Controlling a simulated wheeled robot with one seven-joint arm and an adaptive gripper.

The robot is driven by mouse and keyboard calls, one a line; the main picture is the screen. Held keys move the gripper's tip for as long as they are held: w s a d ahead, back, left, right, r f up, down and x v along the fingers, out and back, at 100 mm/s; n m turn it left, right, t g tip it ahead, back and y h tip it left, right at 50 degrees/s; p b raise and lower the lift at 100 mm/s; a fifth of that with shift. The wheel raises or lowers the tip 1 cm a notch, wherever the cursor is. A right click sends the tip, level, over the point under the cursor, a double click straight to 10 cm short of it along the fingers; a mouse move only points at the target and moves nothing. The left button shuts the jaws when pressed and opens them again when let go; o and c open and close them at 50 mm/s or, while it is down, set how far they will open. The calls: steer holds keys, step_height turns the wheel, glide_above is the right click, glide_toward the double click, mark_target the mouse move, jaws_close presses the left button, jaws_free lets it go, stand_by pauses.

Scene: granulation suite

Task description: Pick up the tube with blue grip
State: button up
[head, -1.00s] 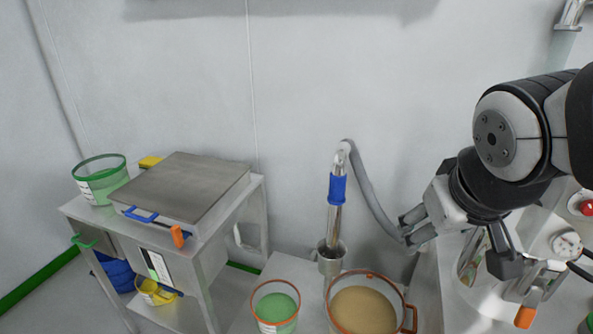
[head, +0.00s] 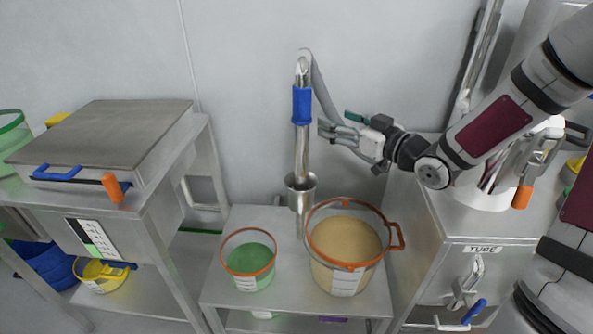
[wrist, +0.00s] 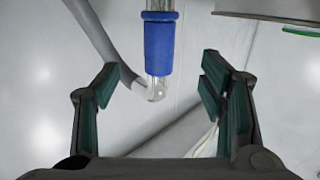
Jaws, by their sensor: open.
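The tube with the blue grip (head: 303,104) stands upright in a metal cup-shaped holder (head: 301,190). Its lower end sits in the holder, and a grey hose (head: 322,88) leaves its bent top. In the wrist view the blue grip (wrist: 159,45) shows at top centre, ahead of and between the fingers. My gripper (head: 325,131) is open and empty, just right of the tube and slightly below the blue grip in the head view. The fingers also show in the wrist view (wrist: 160,85), spread to either side, with the tube seen beyond them.
A green-filled container (head: 249,258) and a larger orange-rimmed container of tan powder (head: 345,245) stand on the low metal table (head: 222,292) in front. A steel cart with a flat lid (head: 105,135) stands left. A cabinet labelled TUBE (head: 440,270) stands right.

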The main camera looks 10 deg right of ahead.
mark_target(308, 105)
steer(key=shift+y, duration=0.3)
steer(key=b+x, duration=0.1)
steer(key=x, duration=0.3)
steer(key=b+x, duration=0.1)
steer(key=x, duration=0.4)
steer(key=b+x, duration=0.1)
steer(key=x, duration=0.3)
steer(key=shift+w+r+b, duration=0.3)
steer(key=shift+w+b, duration=0.05)
jaws_close()
